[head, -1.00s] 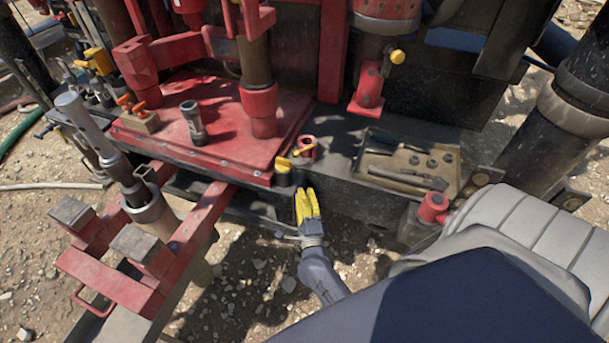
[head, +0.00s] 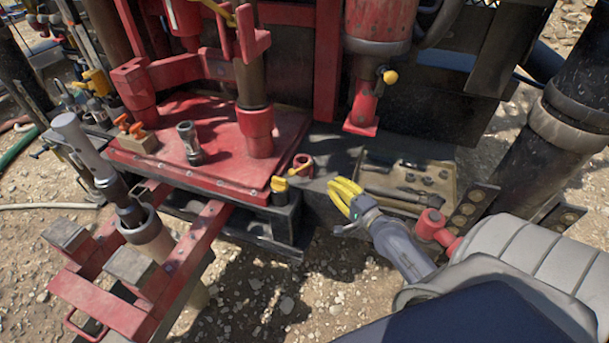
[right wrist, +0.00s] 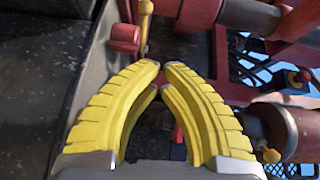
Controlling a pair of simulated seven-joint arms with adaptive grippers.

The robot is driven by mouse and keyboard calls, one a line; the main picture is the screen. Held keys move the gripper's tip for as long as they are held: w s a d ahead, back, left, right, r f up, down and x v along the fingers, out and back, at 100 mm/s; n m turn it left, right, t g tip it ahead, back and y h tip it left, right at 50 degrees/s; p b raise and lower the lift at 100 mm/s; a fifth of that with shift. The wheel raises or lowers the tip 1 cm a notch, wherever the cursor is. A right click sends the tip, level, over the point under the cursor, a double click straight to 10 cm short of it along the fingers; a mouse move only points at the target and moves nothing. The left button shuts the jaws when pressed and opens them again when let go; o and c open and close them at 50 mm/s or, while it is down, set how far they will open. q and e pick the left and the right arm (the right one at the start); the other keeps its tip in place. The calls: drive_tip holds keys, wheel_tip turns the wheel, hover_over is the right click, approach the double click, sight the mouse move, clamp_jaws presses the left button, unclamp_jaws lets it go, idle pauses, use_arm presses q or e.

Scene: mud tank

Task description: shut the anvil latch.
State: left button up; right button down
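A small red cylinder (head: 304,161) with a yellow-knobbed lever (head: 296,168) stands on the dark ledge right of the red plate. I cannot tell for certain which part is the anvil latch. My right gripper (head: 341,194) has yellow fingers and is just right of and in front of these parts, apart from them. In the right wrist view the fingertips (right wrist: 162,66) nearly meet with nothing held; a red cap (right wrist: 125,38) and a yellow rod (right wrist: 145,28) lie just beyond them. My left gripper is out of view.
The red plate (head: 225,170) carries red posts and a dark fitting (head: 189,142). A shallow tan tray (head: 446,192) of tools lies behind my right gripper. A red fitting (head: 431,224) stands close by my right forearm. Gravel ground in front is open.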

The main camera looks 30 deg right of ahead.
sight(301, 168)
drive_tip(key=shift+s+a+f+n+g+y, duration=0.15)
drive_tip(key=shift+a+f+g+y, duration=0.25)
drive_tip(key=shift+a, duration=0.2)
drive_tip(key=shift+s+a+f+n+g+y, duration=0.15)
drive_tip(key=shift+a+f+g+y, duration=0.15)
drive_tip(key=shift+a+f, duration=0.2)
drive_tip(key=shift+w, duration=0.1)
drive_tip(key=x, duration=1.4)
drive_tip(key=shift+r, duration=0.1)
drive_tip(key=shift+a, duration=0.2)
